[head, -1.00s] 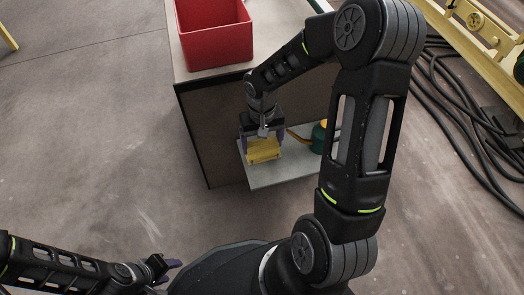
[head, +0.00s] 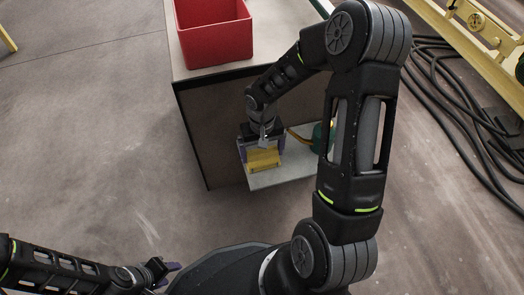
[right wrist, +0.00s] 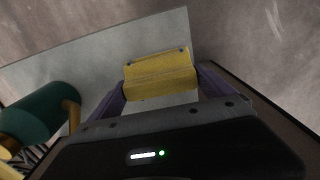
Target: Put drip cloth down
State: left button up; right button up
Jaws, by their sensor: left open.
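The drip cloth (head: 264,160) is a yellow folded piece. It sits between the two purple fingers of my right gripper (head: 262,155), which are set wide on its two sides. In the right wrist view the cloth (right wrist: 160,75) fills the gap at the fingertips, over the pale low shelf (right wrist: 100,55). I cannot tell whether its underside touches the shelf. My left gripper (head: 170,272) is open and empty at the lower left, far from the cloth.
The pale shelf (head: 290,172) juts from the cabinet's side (head: 212,130). A green container (head: 322,138) with a yellow part stands on it, right of the cloth. A red bin (head: 213,38) rests on the cabinet top. Black cables (head: 455,120) lie on the floor at right.

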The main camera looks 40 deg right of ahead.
aim_at(262, 151)
jog(key=shift+r+p, duration=0.3)
jog(key=shift+r, duration=0.1)
notch_tip(262, 151, up, 12)
jog(key=p, duration=0.4)
jog(key=shift+f, duration=0.25)
jog(key=s+a+f+n+y, duration=0.2)
jog(key=s+a+f+y, duration=0.1)
jog(key=a+f, duration=1)
jog(key=s+a+f+t, duration=0.1)
jog(key=s+a+f, duration=0.6)
jog(key=s+a, duration=0.2)
jog(key=shift+s+a+y, duration=0.3)
jog(key=shift+a+y, duration=0.1)
jog(key=shift+a, duration=0.1)
